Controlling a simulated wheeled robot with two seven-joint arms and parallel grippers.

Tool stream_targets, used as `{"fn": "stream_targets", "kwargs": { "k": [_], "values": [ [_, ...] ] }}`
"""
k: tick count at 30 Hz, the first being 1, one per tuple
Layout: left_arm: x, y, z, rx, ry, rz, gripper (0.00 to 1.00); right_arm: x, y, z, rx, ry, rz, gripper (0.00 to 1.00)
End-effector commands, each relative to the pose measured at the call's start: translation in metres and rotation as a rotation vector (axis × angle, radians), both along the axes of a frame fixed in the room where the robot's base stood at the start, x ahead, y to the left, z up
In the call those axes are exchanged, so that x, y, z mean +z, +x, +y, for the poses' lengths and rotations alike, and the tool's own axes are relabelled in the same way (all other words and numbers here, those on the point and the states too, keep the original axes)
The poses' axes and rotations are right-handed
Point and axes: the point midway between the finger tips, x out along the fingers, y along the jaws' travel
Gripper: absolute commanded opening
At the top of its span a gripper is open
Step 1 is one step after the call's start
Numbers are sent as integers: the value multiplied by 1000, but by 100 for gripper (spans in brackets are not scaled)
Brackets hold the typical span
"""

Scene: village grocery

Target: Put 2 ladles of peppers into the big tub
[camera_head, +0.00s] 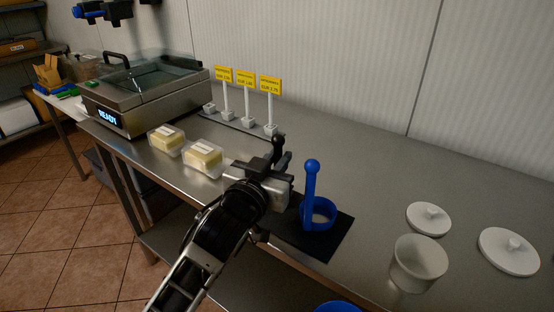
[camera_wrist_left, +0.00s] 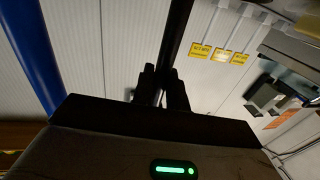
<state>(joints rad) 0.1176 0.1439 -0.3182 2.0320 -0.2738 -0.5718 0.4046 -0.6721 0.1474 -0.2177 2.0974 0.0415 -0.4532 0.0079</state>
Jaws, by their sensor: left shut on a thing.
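My left gripper (camera_head: 274,166) is shut on a black handle (camera_head: 279,143) with a rounded top, above the counter. In the left wrist view the fingers (camera_wrist_left: 161,86) close around the dark handle (camera_wrist_left: 177,35). Whatever is at the handle's lower end is hidden by the gripper. A white tub (camera_head: 418,264) stands open at the right, and its contents cannot be made out. No peppers can be clearly seen. My right gripper is not in view.
A blue upright handle (camera_head: 312,181) rises from a blue round cup (camera_head: 325,221) on a black mat (camera_head: 338,243), just right of the gripper. White lids (camera_head: 428,219) (camera_head: 508,252) lie near the tub. Clear packs (camera_head: 203,158), price signs (camera_head: 245,77) and a sealing machine (camera_head: 145,92) stand left.

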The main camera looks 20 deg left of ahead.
Motion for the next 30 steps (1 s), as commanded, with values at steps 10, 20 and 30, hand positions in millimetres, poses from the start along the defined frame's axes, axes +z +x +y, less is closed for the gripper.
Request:
{"fn": "stream_targets", "kwargs": {
  "k": [10, 20, 30],
  "values": [
    [-3, 0, 0, 0, 0, 0, 36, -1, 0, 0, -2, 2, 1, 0],
    [0, -4, 1, -1, -1, 0, 36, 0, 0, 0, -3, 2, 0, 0],
    [-2, -70, 11, 0, -1, 3, 36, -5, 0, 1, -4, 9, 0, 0]
  ]
}}
